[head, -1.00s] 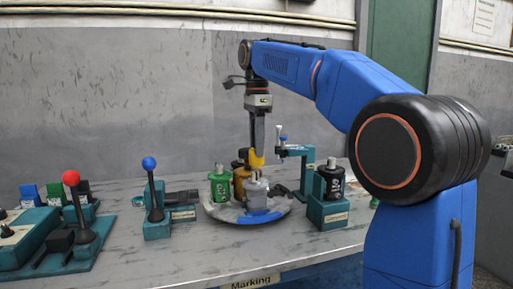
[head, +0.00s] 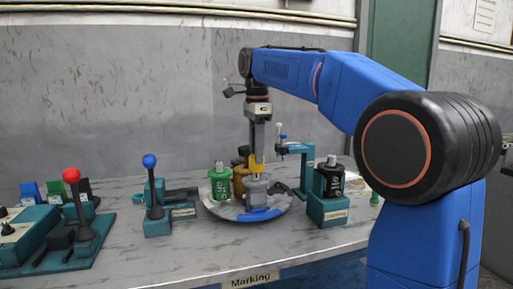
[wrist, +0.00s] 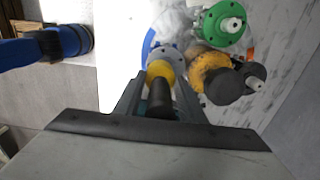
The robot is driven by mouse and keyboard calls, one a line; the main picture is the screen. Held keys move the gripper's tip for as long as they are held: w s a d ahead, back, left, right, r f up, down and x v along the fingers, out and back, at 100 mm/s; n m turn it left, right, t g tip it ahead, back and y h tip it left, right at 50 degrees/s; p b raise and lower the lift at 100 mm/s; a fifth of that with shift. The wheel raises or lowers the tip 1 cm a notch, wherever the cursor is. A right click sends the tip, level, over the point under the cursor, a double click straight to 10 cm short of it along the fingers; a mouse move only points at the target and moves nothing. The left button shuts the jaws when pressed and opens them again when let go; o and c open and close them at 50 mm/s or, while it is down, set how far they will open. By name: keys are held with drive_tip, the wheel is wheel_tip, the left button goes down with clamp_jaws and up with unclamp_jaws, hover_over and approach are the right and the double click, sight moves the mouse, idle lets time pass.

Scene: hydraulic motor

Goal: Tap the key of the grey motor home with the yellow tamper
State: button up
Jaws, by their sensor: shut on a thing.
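My gripper (head: 257,150) points straight down over the round turntable (head: 225,211) and is shut on the yellow tamper (head: 256,168). The tamper is upright, its yellow part low, right at the top of the grey motor (head: 256,190). Whether it touches the motor or its key, I cannot tell. In the wrist view the tamper's dark handle (wrist: 160,100) lies between the fingers. Its yellow disc (wrist: 160,71) covers part of the grey motor (wrist: 164,54). The key cannot be made out.
A green motor (head: 220,184) and a yellow-orange motor (head: 240,180) stand close by on the turntable. A black motor (head: 329,182) sits in a teal stand (head: 328,210) to the right, near a teal post (head: 307,165). Blue-knobbed (head: 150,162) and red-knobbed (head: 71,176) levers stand left.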

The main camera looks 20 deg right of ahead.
drive_tip(key=shift+r, duration=1.75)
